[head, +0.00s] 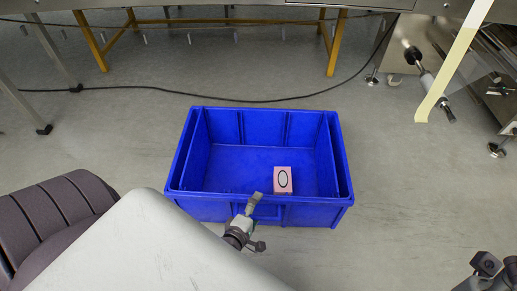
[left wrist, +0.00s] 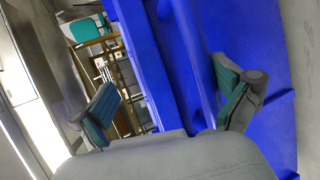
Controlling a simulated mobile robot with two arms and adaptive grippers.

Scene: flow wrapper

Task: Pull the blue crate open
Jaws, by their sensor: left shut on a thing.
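The blue crate (head: 310,215) stands on the floor in the middle of the head view, with its open top facing up. A small pink box with a white oval (head: 283,180) is inside it, near the front wall. My left gripper (head: 256,224) is at the middle of the crate's near wall and is shut on the crate there. In the left wrist view, blue crate wall (left wrist: 150,60) runs between its two widely spaced fingers. My right gripper (head: 488,268) shows only partly at the bottom right corner, apart from the crate.
A black cable (head: 240,99) runs across the floor behind the crate. Yellow-legged machine framing (head: 335,45) stands at the back, with metal equipment (head: 500,75) on the right. The grey floor on both sides of the crate is clear.

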